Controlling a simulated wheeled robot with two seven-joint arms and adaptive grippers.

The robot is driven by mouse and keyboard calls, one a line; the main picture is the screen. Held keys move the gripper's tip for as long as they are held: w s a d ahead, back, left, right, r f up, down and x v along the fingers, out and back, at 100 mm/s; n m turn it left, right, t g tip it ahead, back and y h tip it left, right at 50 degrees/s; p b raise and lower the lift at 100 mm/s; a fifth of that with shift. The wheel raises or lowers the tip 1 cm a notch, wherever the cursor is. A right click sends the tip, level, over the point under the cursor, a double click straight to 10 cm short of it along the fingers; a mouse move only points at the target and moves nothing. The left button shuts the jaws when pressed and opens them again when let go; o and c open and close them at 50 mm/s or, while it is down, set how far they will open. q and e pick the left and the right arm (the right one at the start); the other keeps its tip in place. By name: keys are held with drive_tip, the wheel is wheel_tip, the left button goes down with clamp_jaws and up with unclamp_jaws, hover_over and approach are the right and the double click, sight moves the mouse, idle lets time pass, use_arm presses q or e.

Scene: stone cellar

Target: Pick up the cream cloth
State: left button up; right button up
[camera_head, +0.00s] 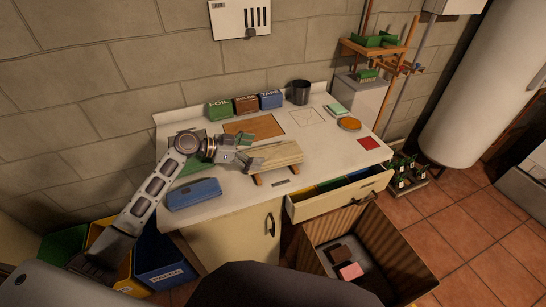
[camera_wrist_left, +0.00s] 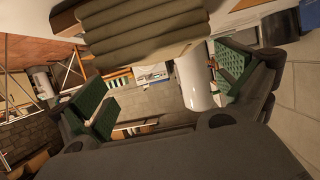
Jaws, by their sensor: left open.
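The cream cloth (camera_head: 278,154) hangs folded over a low wooden rack (camera_head: 258,180) on the white counter. Its ribbed folds also show at the top of the left wrist view (camera_wrist_left: 145,30). My left gripper (camera_head: 250,152) is open at the left end of the cloth, its green-padded fingers apart. In the left wrist view the open fingers (camera_wrist_left: 165,88) have nothing between them that they grip, and the cloth appears ahead of them. I cannot tell whether a finger touches it. My right gripper is in neither view.
The counter (camera_head: 225,200) holds a blue case (camera_head: 194,194) at the front left. Behind are a brown mat (camera_head: 262,126), labelled boxes (camera_head: 246,105) and a dark cup (camera_head: 300,92). A drawer (camera_head: 340,198) stands open at the front right, above a cardboard box (camera_head: 395,255).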

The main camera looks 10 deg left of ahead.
sight(268, 153)
use_arm(q)
drive_tip(key=shift+d, duration=0.1)
drive_tip(key=shift+w+d+f, duration=0.3)
drive_tip(key=shift+w+d, duration=0.1)
drive_tip(key=shift+d, duration=0.05)
drive_tip(key=x, duration=0.2)
drive_tip(key=shift+w+d+f+p, duration=0.2)
drive_tip(key=shift+f+p, duration=0.05)
drive_tip(key=shift+p, duration=0.05)
drive_tip(key=shift+w+d+f, duration=0.25)
drive_tip(key=shift+d, duration=0.15)
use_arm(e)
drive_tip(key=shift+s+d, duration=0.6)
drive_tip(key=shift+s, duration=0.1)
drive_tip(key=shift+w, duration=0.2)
use_arm(q)
drive_tip(key=shift+c, duration=0.6)
drive_tip(key=shift+s, duration=0.15)
drive_tip(key=c, duration=1.1)
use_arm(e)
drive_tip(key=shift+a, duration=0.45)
